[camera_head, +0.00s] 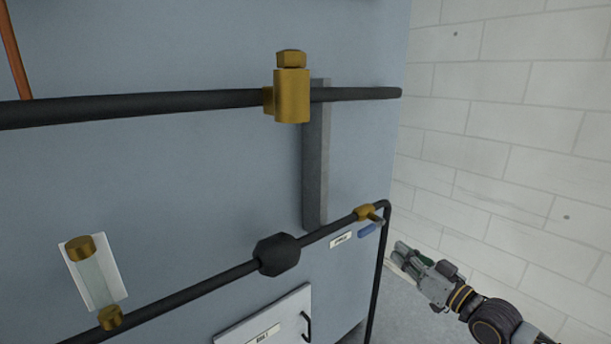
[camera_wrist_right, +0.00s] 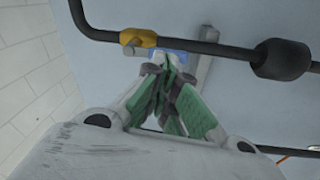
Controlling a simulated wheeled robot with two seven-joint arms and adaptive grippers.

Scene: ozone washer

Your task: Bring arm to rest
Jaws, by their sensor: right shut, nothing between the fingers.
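My right gripper (camera_head: 402,256) is at the lower right in the head view, just right of the pipe's downward bend and apart from it. Its green-padded fingers (camera_wrist_right: 168,95) are shut and empty in the right wrist view. Beyond the fingertips is a brass valve (camera_wrist_right: 138,39) with a small grey handle; it also shows in the head view (camera_head: 363,213). A blue piece (camera_head: 367,230) is just below that valve, partly hidden behind the fingers in the wrist view. My left gripper is not in view.
A blue-grey cabinet (camera_head: 180,180) carries black pipes (camera_head: 200,104), a brass fitting (camera_head: 292,95), a sight glass (camera_head: 92,278) and a white door (camera_head: 268,318) with a black handle. A white brick wall (camera_head: 510,130) stands at the right. Floor shows between cabinet and wall.

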